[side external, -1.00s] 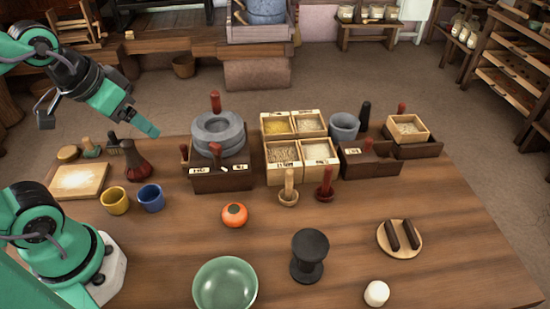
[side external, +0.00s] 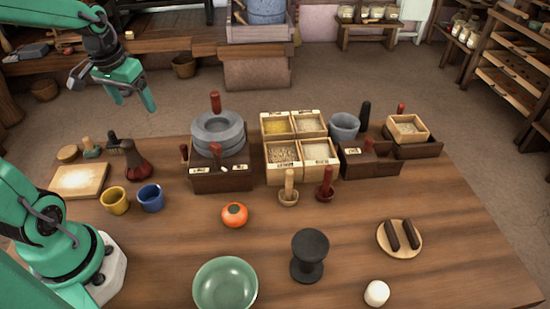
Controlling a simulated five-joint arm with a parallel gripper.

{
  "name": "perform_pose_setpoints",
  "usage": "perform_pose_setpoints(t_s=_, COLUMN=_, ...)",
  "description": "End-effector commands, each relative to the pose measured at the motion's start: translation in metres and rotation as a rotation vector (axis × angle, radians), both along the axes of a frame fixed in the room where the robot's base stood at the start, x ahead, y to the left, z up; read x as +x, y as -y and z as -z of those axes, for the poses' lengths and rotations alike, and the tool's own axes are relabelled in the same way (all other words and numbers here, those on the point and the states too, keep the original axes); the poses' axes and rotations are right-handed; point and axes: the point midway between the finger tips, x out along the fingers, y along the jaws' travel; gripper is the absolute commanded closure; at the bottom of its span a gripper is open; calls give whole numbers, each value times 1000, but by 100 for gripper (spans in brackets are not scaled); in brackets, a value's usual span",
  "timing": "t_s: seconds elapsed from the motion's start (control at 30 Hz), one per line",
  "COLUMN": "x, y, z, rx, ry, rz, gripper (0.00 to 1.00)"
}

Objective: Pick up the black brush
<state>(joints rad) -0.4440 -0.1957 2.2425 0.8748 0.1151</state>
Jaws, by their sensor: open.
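A small black brush (side external: 112,141) stands at the back left of the table, between a green-based brush (side external: 91,150) with a wooden handle and a dark red, bulb-shaped object (side external: 137,163). Its lower part is hard to make out at this size. My gripper (side external: 135,105) is open and empty, with its fingers pointing down. It is in the air above the back left of the table, higher than the black brush in the picture and apart from it.
A wooden board (side external: 80,181), a yellow cup (side external: 115,200) and a blue cup (side external: 151,198) stand in front of the brushes. A stone quern (side external: 218,135) stands to the right.

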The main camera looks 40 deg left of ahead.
Motion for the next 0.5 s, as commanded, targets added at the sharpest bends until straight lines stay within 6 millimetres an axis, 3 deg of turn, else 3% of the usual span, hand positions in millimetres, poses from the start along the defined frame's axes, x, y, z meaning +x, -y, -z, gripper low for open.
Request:
perform_pose_setpoints(t_s=0.27, x=0, y=-69, z=40, rx=-50, ry=-99, rz=-132, gripper=22)
perform_pose_setpoints(t_s=0.5, x=-14, y=-124, z=79, rx=-102, ry=-166, rz=-232, gripper=22)
